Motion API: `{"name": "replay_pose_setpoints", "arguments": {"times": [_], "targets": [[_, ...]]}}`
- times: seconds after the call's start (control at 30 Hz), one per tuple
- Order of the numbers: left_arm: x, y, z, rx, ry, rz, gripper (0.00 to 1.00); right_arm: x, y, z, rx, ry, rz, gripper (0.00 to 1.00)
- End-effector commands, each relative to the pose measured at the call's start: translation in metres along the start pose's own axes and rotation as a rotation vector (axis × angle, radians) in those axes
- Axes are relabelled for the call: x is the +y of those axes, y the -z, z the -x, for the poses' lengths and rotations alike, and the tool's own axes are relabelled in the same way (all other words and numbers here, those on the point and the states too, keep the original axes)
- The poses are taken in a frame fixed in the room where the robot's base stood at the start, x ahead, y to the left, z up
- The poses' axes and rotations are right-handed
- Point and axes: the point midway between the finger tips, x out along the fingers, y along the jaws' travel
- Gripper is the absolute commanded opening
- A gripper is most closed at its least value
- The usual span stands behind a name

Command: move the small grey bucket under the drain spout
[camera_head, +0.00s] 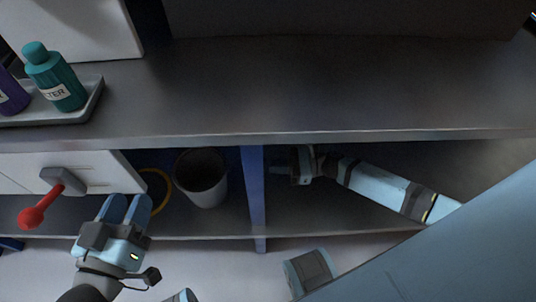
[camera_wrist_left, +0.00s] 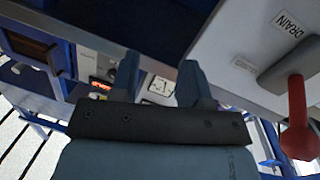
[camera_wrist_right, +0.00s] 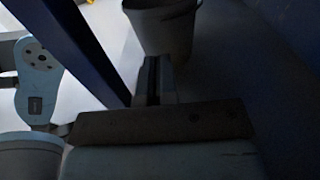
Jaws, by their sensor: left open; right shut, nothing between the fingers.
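The small grey bucket (camera_head: 205,190) stands upright on the lower shelf under the counter, left of a blue post. It also shows at the top of the right wrist view (camera_wrist_right: 165,28). My right gripper (camera_head: 284,170) is shut and empty, right of the post; in its wrist view the fingers (camera_wrist_right: 155,78) point at the bucket. My left gripper (camera_head: 128,208) is open and empty, left of the bucket and near the red lever (camera_head: 40,207). A "DRAIN" label (camera_wrist_left: 289,25) is on the white panel by the lever (camera_wrist_left: 297,120). I cannot make out the spout.
The blue post (camera_head: 253,190) stands between my right gripper and the bucket. A yellow ring (camera_head: 160,188) is left of the bucket.

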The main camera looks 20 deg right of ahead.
Motion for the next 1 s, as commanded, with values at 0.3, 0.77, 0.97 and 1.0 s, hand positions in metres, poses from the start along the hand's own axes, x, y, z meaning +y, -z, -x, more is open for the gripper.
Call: {"name": "replay_pose_setpoints", "arguments": {"times": [0.3, 0.77, 0.97, 1.0], "targets": [[-0.005, -0.019, -0.002, -0.050, -0.007, -0.015, 0.43, -0.001, 0.001, -0.070, -0.004, -0.001, 0.000, 0.00], [-0.011, -0.014, -0.006, -0.010, -0.006, -0.089, 0.43, 0.000, 0.000, -0.115, 0.000, 0.002, -0.004, 0.00], [-0.011, -0.013, -0.006, -0.007, -0.009, -0.096, 0.43, 0.000, 0.000, -0.115, 0.000, 0.002, -0.004, 0.00], [-0.011, -0.013, -0.006, -0.008, -0.009, -0.097, 0.43, 0.000, 0.000, -0.115, 0.000, 0.002, -0.004, 0.00]]}}
